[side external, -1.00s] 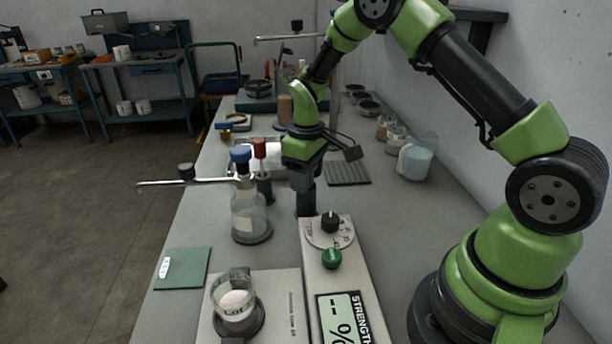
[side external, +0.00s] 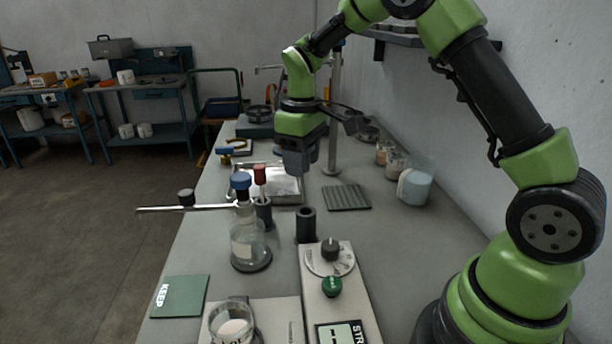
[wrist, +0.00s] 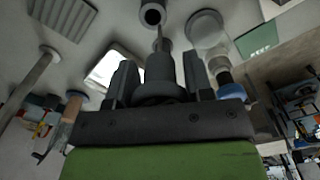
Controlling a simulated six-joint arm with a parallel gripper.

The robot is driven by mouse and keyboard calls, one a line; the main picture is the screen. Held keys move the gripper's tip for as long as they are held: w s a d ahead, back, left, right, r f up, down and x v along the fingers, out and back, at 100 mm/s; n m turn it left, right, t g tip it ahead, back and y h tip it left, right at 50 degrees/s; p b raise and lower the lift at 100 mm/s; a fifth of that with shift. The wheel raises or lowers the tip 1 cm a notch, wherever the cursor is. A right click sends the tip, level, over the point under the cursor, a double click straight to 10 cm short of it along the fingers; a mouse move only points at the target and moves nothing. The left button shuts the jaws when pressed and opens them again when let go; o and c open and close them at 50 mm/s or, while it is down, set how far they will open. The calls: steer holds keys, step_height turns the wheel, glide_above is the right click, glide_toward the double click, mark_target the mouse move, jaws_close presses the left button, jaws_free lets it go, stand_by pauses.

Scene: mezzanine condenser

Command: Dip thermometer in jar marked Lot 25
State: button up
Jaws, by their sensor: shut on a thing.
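My gripper (side external: 298,160) is raised above the bench, behind a black upright holder (side external: 306,226). In the wrist view my gripper (wrist: 158,82) is shut on a grey handle with a thin metal stem, which looks like the thermometer (wrist: 159,64). The open holder (wrist: 152,13) shows just beyond the stem's tip. In the side view the thermometer cannot be made out clearly. A glass jar (side external: 232,322) with pale contents stands at the front, cut off by the frame edge; its label is not readable. Other jars (side external: 395,165) stand along the right; no lot mark is readable.
A blue-capped flask (side external: 249,243) stands left of the holder, near a horizontal rod (side external: 180,209). A beaker with pale blue contents (side external: 416,182) is at right. A meter with a dial (side external: 330,262) is in front. A ribbed grey mat (side external: 346,197) lies behind, with bare bench around it.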

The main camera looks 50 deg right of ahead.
steer(key=s+a+r+n, duration=0.2)
steer(key=s+a+n, duration=0.15)
steer(key=a, duration=0.85)
steer(key=s+a+r+n, duration=0.15)
steer(key=s+a, duration=0.25)
steer(key=a, duration=0.8)
step_height(320, 180, down, 11)
steer(key=shift+s+a+n, duration=0.15)
steer(key=shift+s+n, duration=0.05)
steer(key=shift+n, duration=0.1)
steer(key=shift+f, duration=0.15)
stand_by(2.2)
step_height(320, 180, up, 10)
stand_by(1.0)
steer(key=shift+f, duration=0.1)
